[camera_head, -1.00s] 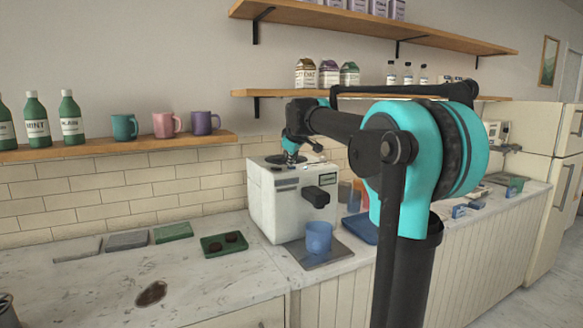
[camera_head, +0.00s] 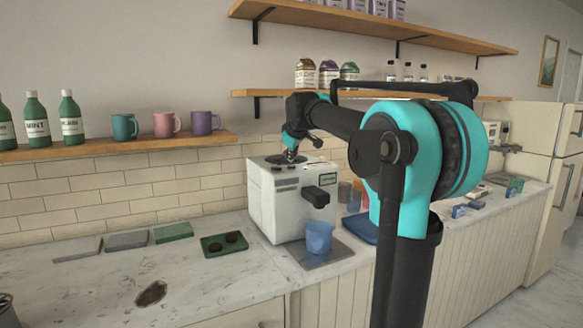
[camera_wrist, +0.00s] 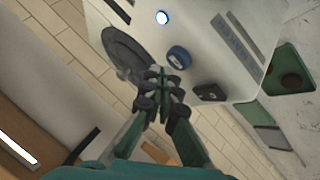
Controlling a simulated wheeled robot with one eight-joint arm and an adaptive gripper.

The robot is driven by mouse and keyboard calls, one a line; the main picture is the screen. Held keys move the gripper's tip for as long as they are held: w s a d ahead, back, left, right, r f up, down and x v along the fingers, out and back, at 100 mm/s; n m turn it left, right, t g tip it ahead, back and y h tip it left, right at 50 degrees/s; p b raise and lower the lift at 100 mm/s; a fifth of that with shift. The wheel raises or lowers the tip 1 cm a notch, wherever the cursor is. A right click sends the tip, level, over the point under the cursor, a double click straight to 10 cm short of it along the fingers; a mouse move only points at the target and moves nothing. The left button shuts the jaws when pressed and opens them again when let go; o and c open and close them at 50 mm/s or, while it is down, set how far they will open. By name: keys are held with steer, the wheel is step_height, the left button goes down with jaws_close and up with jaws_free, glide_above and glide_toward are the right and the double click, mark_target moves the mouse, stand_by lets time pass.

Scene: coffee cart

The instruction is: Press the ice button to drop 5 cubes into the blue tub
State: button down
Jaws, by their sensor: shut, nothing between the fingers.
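The white ice machine (camera_head: 268,205) stands on the counter with a dark spout (camera_head: 320,197) on its front. The blue tub (camera_head: 319,238) stands upright under the spout; its inside is too small to make out. My gripper (camera_head: 290,158) is over the machine's top, pointing down. In the wrist view my gripper (camera_wrist: 160,78) is shut and empty. A round blue button (camera_wrist: 179,53) shows just beside the fingertips, with a black square button (camera_wrist: 210,92) and a lit round light (camera_wrist: 162,17) apart from them. Contact with the top cannot be told.
A dark oval disc (camera_wrist: 128,48) lies on the machine top by the fingers. The tub stands on a grey mat (camera_head: 338,255). A green tray (camera_head: 212,250) with dark round pieces lies left of the machine. A wooden shelf (camera_head: 130,146) with mugs and bottles is behind.

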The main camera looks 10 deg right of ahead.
mark_target(292, 166)
stand_by(0.3)
steer(key=shift+r, duration=2.5)
steer(key=shift+r, duration=0.1)
step_height(292, 166, up, 4)
steer(key=shift+f, duration=0.2)
steer(key=shift+f, duration=0.1)
steer(key=shift+f, duration=4.3)
steer(key=shift+f, duration=0.15)
steer(key=shift+f, duration=0.3)
